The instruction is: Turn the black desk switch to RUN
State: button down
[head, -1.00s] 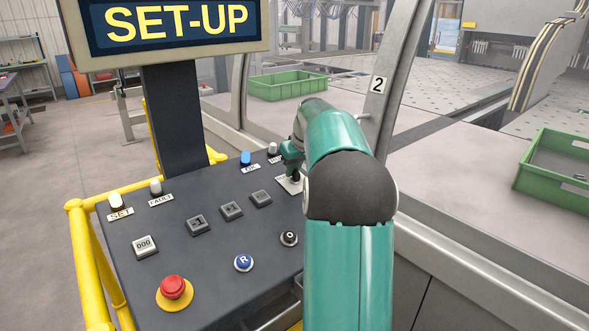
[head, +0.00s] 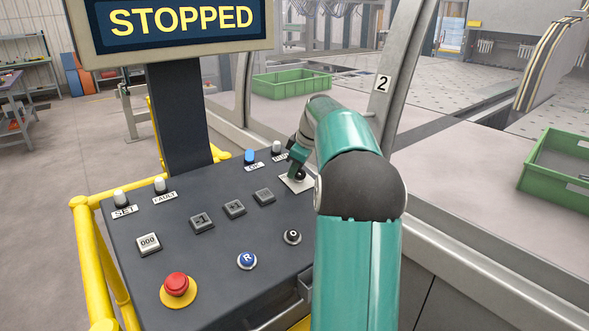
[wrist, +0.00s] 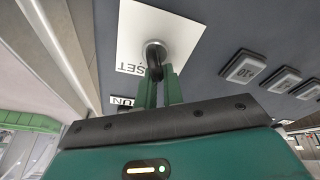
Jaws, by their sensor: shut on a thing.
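The black desk switch (head: 300,175) sits on a white plate (head: 291,184) at the far right of the dark desk, partly hidden by my arm. In the head view my gripper (head: 298,163) is small and comes down on the switch from above. The display (head: 182,22) reads STOPPED. Which mark the switch points at cannot be told.
A blue lamp (head: 250,156) marked OK is lit beside the switch; the SET lamp (head: 121,197) is unlit. A red mushroom button (head: 176,284), a blue R button (head: 247,260) and several grey keys share the desk. Yellow rails (head: 86,250) edge the left.

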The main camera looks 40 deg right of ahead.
jog(key=shift+s+f, duration=0.2)
jog(key=shift+f, duration=0.05)
jog(key=c, duration=1.5)
grip_release()
jog(key=shift+d+r, duration=0.1)
jog(key=shift+w, duration=0.1)
jog(key=shift+r, duration=0.15)
jog(key=v, duration=1.3)
jog(key=shift+r, duration=0.3)
